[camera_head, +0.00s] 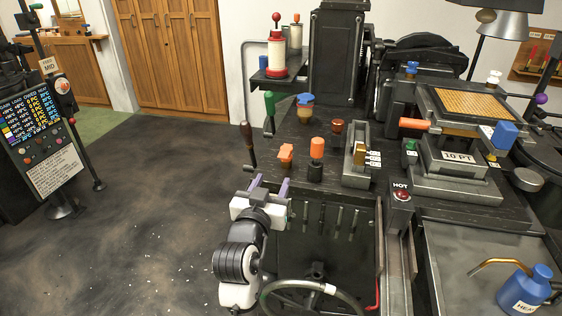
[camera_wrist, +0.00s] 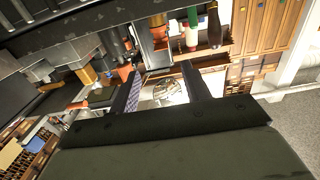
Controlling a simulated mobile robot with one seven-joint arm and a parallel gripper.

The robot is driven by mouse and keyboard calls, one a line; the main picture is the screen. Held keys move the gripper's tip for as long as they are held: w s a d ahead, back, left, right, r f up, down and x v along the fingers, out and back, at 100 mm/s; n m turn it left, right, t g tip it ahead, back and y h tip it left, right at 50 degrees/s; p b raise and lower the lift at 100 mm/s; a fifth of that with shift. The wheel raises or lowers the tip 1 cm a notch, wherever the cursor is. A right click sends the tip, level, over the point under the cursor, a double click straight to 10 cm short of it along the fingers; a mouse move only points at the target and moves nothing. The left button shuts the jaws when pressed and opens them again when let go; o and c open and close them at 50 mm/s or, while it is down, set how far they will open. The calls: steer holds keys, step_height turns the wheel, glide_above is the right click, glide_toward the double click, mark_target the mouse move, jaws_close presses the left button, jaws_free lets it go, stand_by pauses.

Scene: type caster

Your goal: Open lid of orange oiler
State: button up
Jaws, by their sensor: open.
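My gripper (camera_head: 267,188) is at the front left edge of the dark machine bench, its two purple-tipped fingers apart and empty. In the wrist view, my gripper (camera_wrist: 160,82) shows its fingers spread, with nothing between them. A small black-bodied pot with an orange cylindrical top, seemingly the orange oiler (camera_head: 317,148), stands upright on the bench, right of and beyond my gripper. Its orange top looks seated on the body. A separate orange knob-like piece (camera_head: 286,153) sits just left of it, closer to my gripper. I cannot single out the oiler in the wrist view.
A blue-topped amber cup (camera_head: 305,106) and a brown-topped piece (camera_head: 337,128) stand behind the oiler. A metal block with labels (camera_head: 356,164) stands to its right. A handwheel (camera_head: 310,294) is below the bench front. Open floor (camera_head: 150,225) lies left.

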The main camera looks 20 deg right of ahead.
steer(key=p, duration=0.2)
glide_toward(285, 151)
steer(key=x, duration=0.5)
steer(key=shift+w+d, duration=0.15)
steer(key=shift+w, duration=0.05)
steer(key=shift+c, duration=0.5)
